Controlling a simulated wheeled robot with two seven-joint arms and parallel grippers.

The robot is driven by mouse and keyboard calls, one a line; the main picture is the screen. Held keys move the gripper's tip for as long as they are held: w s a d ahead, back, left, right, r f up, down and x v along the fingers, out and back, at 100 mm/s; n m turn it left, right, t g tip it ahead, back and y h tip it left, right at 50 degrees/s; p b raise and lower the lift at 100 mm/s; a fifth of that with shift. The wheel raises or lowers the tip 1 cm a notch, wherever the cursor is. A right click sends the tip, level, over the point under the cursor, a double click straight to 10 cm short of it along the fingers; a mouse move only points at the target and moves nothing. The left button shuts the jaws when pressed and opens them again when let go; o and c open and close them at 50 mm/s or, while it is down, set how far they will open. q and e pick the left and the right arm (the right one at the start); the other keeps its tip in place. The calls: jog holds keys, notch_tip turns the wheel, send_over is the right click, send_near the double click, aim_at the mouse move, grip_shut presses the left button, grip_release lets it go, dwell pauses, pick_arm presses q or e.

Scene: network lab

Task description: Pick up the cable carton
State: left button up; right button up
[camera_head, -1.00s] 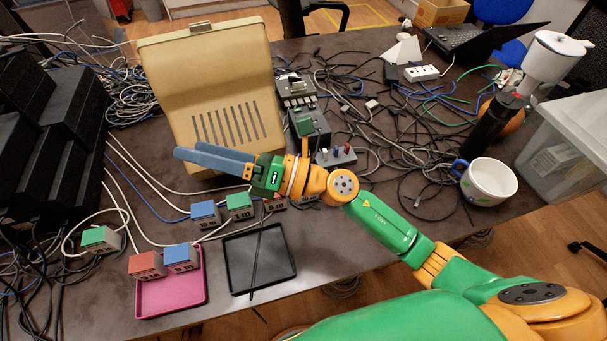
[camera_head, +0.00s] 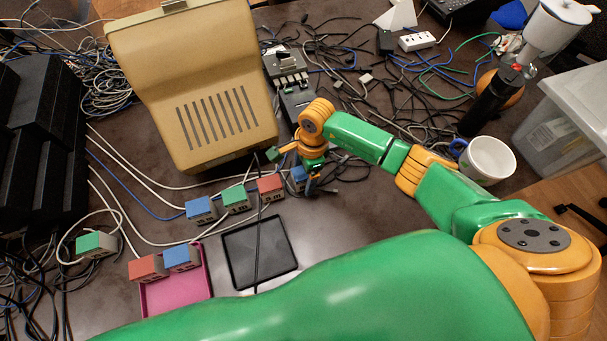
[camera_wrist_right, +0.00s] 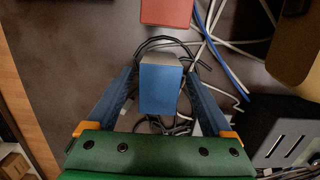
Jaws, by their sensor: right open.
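Small cartons with coloured tops stand on the dark table: a blue one (camera_head: 200,208), a green one (camera_head: 236,199) and a red one (camera_head: 270,187) in a row, and another blue carton (camera_head: 298,178) at the row's right end, partly hidden by my right gripper. My right gripper (camera_head: 310,186) points down there. In the right wrist view its open fingers (camera_wrist_right: 159,78) stand on either side of that blue carton (camera_wrist_right: 160,92); I cannot tell whether they touch it. Which carton is the cable carton is not readable. My left gripper is not in view.
A pink tray (camera_head: 180,293) holds a red and a blue carton; a black tray (camera_head: 236,277) has a dark cable across it. A green carton (camera_head: 95,245) stands at left. A beige case (camera_head: 200,70) rises behind the row. Loose cables and a mug (camera_head: 488,160) lie right.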

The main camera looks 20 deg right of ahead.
grip_shut()
jog(key=shift+r, duration=0.15)
